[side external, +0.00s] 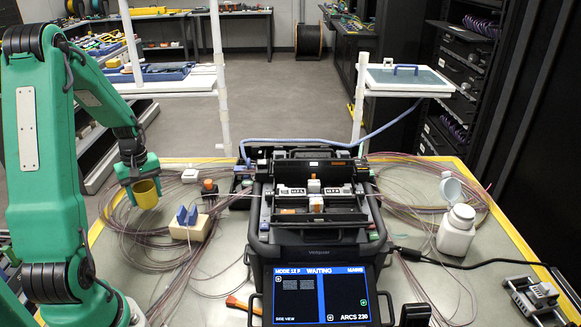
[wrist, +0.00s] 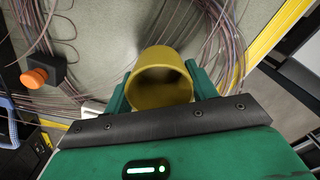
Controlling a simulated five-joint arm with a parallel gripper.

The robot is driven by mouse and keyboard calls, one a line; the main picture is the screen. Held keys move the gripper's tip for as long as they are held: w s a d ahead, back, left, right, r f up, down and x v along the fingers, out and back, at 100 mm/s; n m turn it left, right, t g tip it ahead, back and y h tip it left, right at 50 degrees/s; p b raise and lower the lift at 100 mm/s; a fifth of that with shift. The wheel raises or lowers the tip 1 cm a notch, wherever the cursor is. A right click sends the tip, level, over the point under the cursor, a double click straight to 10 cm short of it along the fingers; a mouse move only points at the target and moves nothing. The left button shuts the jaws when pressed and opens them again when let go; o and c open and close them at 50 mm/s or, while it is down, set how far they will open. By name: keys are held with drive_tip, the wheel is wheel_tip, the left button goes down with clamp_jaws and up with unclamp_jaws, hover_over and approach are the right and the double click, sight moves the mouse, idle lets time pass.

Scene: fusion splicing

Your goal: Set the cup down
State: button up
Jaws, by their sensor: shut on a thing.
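The cup is yellow and round. In the side external view the cup (side external: 146,193) is at the left part of the work table, at the end of my green arm. My gripper (side external: 137,182) is shut on it. In the wrist view the cup (wrist: 160,78) sits between the two green fingers of my gripper (wrist: 158,92), and I see its open rim and inner wall. It looks empty. Whether its base touches the table or hangs just above it, I cannot tell.
Loose fibre cables (side external: 135,235) coil on the table around the cup. A beige block with blue clips (side external: 190,222) and an orange-topped button (side external: 209,187) stand to its right. The fusion splicer (side external: 318,225) fills the middle. A white bottle (side external: 457,230) is at the right.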

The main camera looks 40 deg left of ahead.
sight(148, 201)
drive_tip(key=shift+f, duration=1.45)
drive_tip(key=shift+f, duration=0.15)
drive_tip(key=o, duration=1.1)
drive_tip(key=shift+c, duration=0.2)
wheel_tip(148, 201, up, 12)
drive_tip(key=shift+w+d+r, duration=0.1)
drive_tip(key=shift+r, duration=0.1)
